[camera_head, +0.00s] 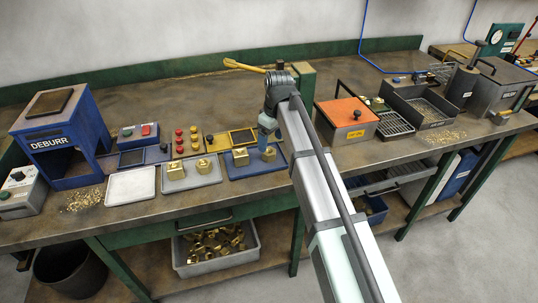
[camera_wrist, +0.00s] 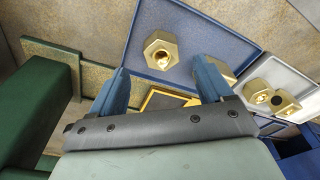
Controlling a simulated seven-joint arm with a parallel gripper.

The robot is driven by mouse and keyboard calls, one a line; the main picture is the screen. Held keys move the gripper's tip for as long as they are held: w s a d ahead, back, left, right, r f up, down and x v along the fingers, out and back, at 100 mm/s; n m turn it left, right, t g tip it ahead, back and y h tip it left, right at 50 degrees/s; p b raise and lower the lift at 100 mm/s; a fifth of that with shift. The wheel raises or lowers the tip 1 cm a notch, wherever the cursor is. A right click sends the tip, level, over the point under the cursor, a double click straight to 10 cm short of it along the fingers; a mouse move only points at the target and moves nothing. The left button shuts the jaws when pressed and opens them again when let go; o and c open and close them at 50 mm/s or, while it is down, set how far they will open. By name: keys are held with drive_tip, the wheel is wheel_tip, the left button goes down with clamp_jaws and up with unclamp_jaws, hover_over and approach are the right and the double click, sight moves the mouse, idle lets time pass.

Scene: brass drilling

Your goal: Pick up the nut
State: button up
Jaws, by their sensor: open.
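Two brass hex nuts lie in the blue tray (camera_head: 232,172): a left nut (camera_head: 240,156) and a right nut (camera_head: 268,154). My gripper (camera_head: 268,143) points down over the right nut in the head view. In the wrist view my gripper (camera_wrist: 160,68) has its two blue fingers apart, with nothing held between them. One nut (camera_wrist: 160,50) shows whole in the gap beyond the fingertips, its hole visible. The other nut (camera_wrist: 222,70) is partly hidden behind the right finger. Whether the fingers reach down beside the nut is hard to tell.
A grey tray (camera_head: 188,185) with two brass pieces stands left of the blue tray. An orange-topped box (camera_head: 346,111) stands to the right, and a green block (camera_head: 303,80) behind. A blue DEBURR machine (camera_head: 50,145) is at far left. An empty white tray (camera_head: 130,186) lies near the front edge.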

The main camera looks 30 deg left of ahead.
sight(270, 149)
drive_tip(key=shift+s+a+f, duration=0.1)
drive_tip(key=shift+a+f, duration=0.05)
drive_tip(key=shift+f, duration=1.15)
drive_tip(key=shift+a+f, duration=0.15)
drive_tip(key=shift+f, duration=1.15)
drive_tip(key=c, duration=1.5)
drive_tip(key=shift+o, duration=0.2)
drive_tip(key=shift+r, duration=0.15)
